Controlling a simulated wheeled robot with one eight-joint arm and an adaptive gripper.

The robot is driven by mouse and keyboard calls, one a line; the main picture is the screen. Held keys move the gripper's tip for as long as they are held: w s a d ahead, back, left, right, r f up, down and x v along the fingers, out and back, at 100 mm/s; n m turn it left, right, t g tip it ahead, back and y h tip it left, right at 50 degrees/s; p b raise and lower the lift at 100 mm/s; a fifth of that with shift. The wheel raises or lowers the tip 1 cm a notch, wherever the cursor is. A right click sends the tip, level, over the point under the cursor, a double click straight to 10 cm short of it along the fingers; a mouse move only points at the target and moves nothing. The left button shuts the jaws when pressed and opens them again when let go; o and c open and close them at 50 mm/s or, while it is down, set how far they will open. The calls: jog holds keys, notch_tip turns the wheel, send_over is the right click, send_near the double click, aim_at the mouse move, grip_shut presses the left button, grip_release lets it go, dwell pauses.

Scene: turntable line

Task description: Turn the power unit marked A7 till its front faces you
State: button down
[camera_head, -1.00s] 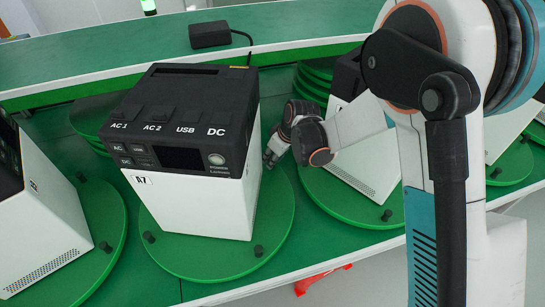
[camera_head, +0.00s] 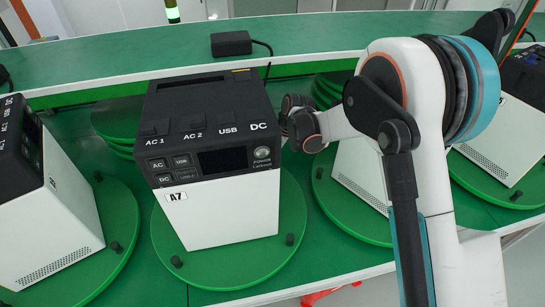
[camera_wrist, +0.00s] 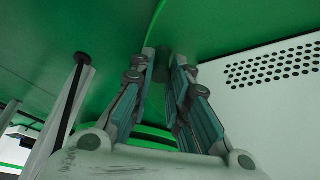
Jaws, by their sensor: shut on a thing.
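The power unit marked A7 (camera_head: 219,214), white with a black top and front panel, stands upright on a round green turntable (camera_head: 228,274). Its panel with screen, buttons and A7 label shows in the head view, facing nearly toward me, slightly to the right. Two black pegs (camera_head: 290,239) stand on the turntable's near rim. My gripper (camera_head: 297,125) is low beside the unit's right rear corner; its fingertips are partly hidden. In the wrist view my gripper (camera_wrist: 166,56) has its fingers closed around a dark peg, mostly hidden between them. A white perforated wall (camera_wrist: 285,85) is close on the right.
Another unit (camera_head: 48,215) stands on a turntable at left. Further units (camera_head: 362,172) stand on turntables at right, partly behind my arm. A raised green shelf with a black adapter (camera_head: 231,43) runs along the back.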

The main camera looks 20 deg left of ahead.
jog(key=c, duration=1.8)
grip_release()
jog(key=shift+d+r, duration=0.1)
jog(key=v, duration=1.1)
jog(key=shift+r, duration=0.4)
jog(key=shift+d, duration=0.2)
